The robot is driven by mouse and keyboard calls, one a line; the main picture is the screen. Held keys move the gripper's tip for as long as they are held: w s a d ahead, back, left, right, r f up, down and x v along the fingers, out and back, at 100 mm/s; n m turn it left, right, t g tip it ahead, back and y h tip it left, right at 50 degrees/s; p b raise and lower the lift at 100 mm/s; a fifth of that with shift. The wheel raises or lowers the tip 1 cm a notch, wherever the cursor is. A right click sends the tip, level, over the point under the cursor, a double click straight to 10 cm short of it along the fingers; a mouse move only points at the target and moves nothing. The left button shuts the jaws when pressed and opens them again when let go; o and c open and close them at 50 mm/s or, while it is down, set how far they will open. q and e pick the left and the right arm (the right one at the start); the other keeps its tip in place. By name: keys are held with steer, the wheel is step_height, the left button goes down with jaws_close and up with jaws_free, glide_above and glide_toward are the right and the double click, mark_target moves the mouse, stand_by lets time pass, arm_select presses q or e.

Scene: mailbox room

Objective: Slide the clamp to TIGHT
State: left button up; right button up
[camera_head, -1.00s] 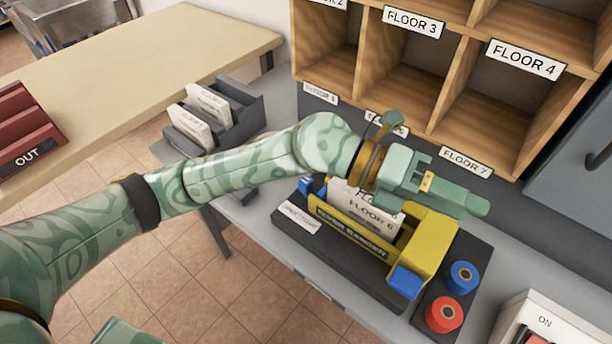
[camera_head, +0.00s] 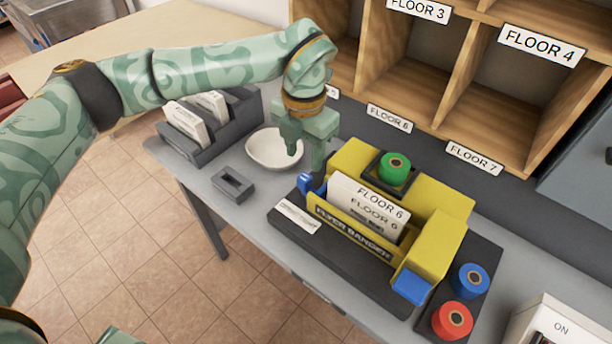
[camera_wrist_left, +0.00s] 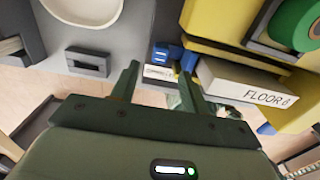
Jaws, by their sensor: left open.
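The yellow flyer bander (camera_head: 440,245) stands on a dark base on the grey counter and holds a stack of FLOOR 6 flyers (camera_head: 375,205). A small blue piece (camera_head: 305,183), likely the clamp, is at its left end above a white label (camera_head: 298,217); the label's text is unreadable. My left gripper (camera_head: 306,160) points down, open, just above and behind this blue piece. In the left wrist view the blue piece (camera_wrist_left: 165,54) shows between and beyond the two open fingers (camera_wrist_left: 158,78), apparently without contact. My right gripper is not in view.
A green roll (camera_head: 393,169) sits on the bander's back; blue (camera_head: 469,279) and red (camera_head: 452,320) rolls stand right of it. A white bowl (camera_head: 274,150), a small dark block (camera_head: 233,185) and a card holder (camera_head: 212,135) are left. Wooden cubbies (camera_head: 430,85) rise behind.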

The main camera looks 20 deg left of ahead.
mark_target(304, 177)
arm_select(q)
step_height(304, 177, down, 7)
steer(key=shift+r+b, duration=0.1)
steer(key=shift+b, duration=0.85)
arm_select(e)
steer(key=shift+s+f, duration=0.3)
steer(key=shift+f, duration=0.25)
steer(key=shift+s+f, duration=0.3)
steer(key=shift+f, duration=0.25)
arm_select(q)
jaws_close()
steer(key=shift+s+d+r+p, duration=0.25)
steer(key=shift+d+r+p, duration=0.25)
steer(key=shift+p, duration=0.35)
steer(key=shift+d+f, duration=0.25)
steer(key=shift+f, duration=0.2)
jaws_free()
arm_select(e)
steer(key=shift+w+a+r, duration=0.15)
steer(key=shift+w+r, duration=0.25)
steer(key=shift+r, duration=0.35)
